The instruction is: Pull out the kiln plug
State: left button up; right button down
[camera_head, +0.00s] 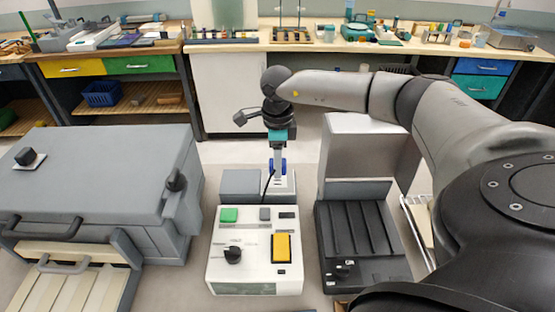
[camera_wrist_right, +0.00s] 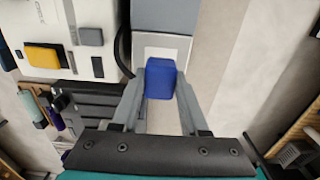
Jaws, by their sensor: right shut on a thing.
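The blue kiln plug (camera_wrist_right: 160,78) sits between the fingers of my right gripper (camera_wrist_right: 160,92) in the right wrist view, and the gripper is shut on it. Behind it is a white socket plate (camera_wrist_right: 178,46) on a grey block. In the head view my right gripper (camera_head: 278,165) points down at the grey block (camera_head: 240,184), with the blue plug (camera_head: 284,166) at its fingertips. A black cable (camera_head: 267,185) runs down beside it. Whether the plug is still seated in the socket is hidden. My left gripper is not in view.
A white control box (camera_head: 256,262) with green and yellow buttons stands in front of the grey block. A grey kiln-like chest (camera_head: 95,180) is at the left. A black ribbed unit (camera_head: 362,240) is at the right. Cluttered benches line the back.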

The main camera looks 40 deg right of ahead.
jog(key=shift+r+p, duration=1.05)
jog(key=shift+r, duration=0.35)
